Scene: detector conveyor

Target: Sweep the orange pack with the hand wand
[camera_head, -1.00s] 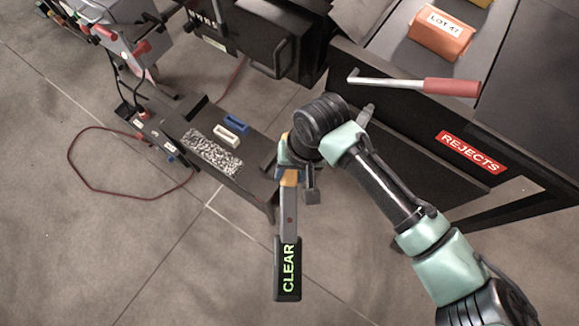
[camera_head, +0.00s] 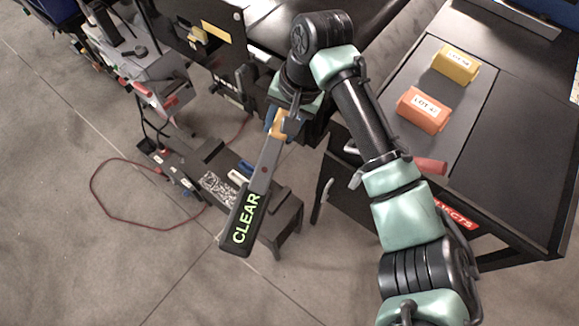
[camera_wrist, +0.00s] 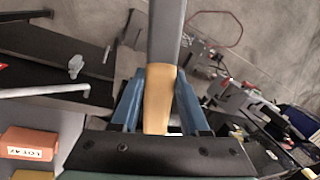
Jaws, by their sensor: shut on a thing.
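The orange pack (camera_head: 423,109), with a white lot label, lies on the dark table at the right in the head view. It also shows at the lower left of the wrist view (camera_wrist: 28,143). The hand wand (camera_head: 249,206) is a grey and black paddle whose display reads CLEAR in green. My gripper (camera_head: 279,122) is shut on the wand's tan handle (camera_wrist: 159,100), between the blue fingers in the wrist view. The wand hangs down and to the left, well away from the orange pack, with the arm between them.
A yellow pack (camera_head: 456,64) lies behind the orange one. A low black stand (camera_head: 283,218) is below the wand. Open floor lies at lower left.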

